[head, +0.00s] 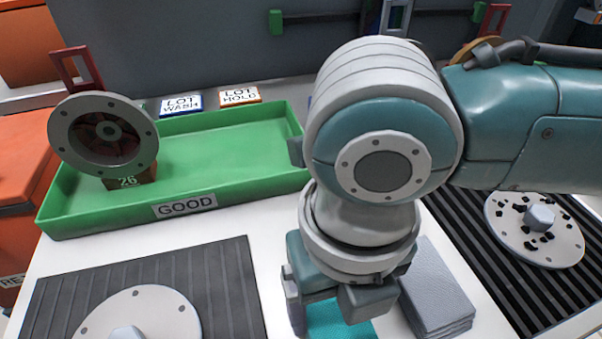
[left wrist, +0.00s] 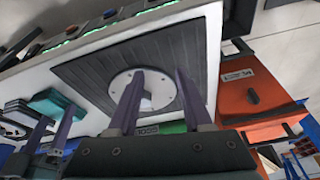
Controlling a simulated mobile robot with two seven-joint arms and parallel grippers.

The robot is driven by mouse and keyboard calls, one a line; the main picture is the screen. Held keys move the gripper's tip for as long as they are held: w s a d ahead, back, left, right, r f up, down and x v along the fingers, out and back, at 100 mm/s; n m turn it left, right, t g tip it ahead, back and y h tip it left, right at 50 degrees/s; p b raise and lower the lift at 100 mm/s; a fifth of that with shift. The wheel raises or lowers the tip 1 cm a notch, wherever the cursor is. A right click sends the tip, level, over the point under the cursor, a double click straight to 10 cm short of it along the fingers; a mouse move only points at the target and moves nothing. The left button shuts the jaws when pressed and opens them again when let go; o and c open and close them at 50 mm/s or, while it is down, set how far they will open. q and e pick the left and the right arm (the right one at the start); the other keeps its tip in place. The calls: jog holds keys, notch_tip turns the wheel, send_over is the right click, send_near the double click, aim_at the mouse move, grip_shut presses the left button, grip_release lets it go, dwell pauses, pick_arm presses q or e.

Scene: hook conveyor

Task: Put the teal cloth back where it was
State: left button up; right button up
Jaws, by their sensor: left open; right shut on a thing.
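The teal cloth (head: 342,322) shows at the bottom of the head view, below my right gripper (head: 328,305), which is shut on it. Much of the cloth is hidden by the gripper and cut off by the frame edge. In the left wrist view a teal cloth (left wrist: 62,106) shows at the left, at the fingers of my right gripper (left wrist: 54,130). I cannot tell whether it touches the table. A stack of grey cloths (head: 437,287) lies just right of the gripper. My left gripper (left wrist: 158,85) is open and empty, with a round flange beyond its fingers.
A green tray (head: 185,208) marked GOOD holds an upright flanged part (head: 75,128). A dark ribbed mat (head: 215,290) bears a pale disc (head: 160,310). At right, a black ribbed belt (head: 470,240) carries a disc with black specks (head: 515,245). LOT signs (head: 181,104) stand behind.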

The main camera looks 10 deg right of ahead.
aim_at(334, 310)
jog(key=o, duration=1)
notch_tip(334, 310, up, 12)
jog(key=p, duration=0.3)
jog(key=s+a+m+t+y, duration=0.1)
jog(key=s+a+m+y, duration=0.35)
jog(key=m, duration=0.75)
pick_arm(q)
notch_tip(334, 310, up, 3)
jog(key=shift+f, duration=0.1)
pick_arm(e)
jog(key=s+d+f+m+t+h, duration=0.1)
jog(key=d+m, duration=0.4)
jog(key=m, duration=0.2)
jog(key=s+d+f+m+h, duration=0.1)
jog(key=d+f+m+h, duration=0.1)
jog(key=d+m, duration=0.3)
jog(key=s+d+f+m+t+h, duration=0.1)
jog(key=d+m, duration=0.4)
jog(key=m, duration=0.5)
jog(key=shift+s+f+m+t, duration=0.3)
jog(key=shift+f, duration=0.2)
